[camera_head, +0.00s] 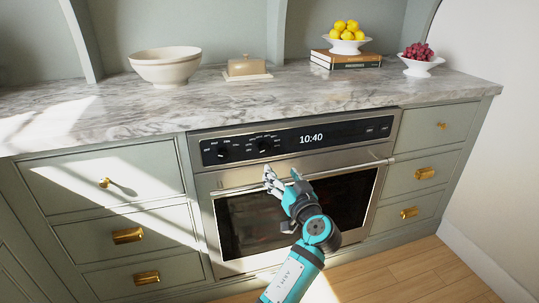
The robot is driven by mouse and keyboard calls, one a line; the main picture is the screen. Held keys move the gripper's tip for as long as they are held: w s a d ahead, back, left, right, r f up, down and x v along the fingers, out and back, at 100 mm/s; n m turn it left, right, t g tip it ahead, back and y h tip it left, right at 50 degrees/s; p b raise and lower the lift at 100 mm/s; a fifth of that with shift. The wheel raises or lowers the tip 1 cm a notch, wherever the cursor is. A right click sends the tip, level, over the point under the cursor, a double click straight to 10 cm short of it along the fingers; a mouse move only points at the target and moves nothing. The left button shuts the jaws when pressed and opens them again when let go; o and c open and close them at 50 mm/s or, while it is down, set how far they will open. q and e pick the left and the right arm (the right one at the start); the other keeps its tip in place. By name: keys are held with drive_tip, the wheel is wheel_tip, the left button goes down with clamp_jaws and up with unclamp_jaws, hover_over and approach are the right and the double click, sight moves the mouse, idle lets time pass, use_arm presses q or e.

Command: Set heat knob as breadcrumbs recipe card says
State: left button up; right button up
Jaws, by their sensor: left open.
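The oven's black control panel (345,134) carries two dark round knobs with small white markings around them. One is the left knob (222,152); the other is the right knob (264,146). The markings are too small to read, and I cannot tell which knob is for heat. The display reads 10:40. My left gripper (283,179) is open and empty in front of the oven, just below the right knob and apart from it. It overlaps the oven handle in the view. I see no recipe card. My right gripper is not in view.
The steel oven handle (350,171) runs across the door below the panel. Drawers with brass pulls flank the oven (232,222). The marble counter (110,115) above holds white bowls (166,72), a butter dish (247,67), books (345,60), lemons (346,28) and grapes (418,51).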

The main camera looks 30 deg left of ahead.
sight(266, 151)
use_arm(q)
drive_tip(key=x, duration=1.1)
drive_tip(key=shift+w+a, duration=0.2)
drive_tip(key=shift+w, duration=0.1)
drive_tip(key=shift+w+a, duration=0.35)
drive_tip(key=shift+a, duration=0.15)
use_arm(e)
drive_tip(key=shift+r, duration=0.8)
use_arm(q)
drive_tip(key=c, duration=1.2)
drive_tip(key=shift+o, duration=0.2)
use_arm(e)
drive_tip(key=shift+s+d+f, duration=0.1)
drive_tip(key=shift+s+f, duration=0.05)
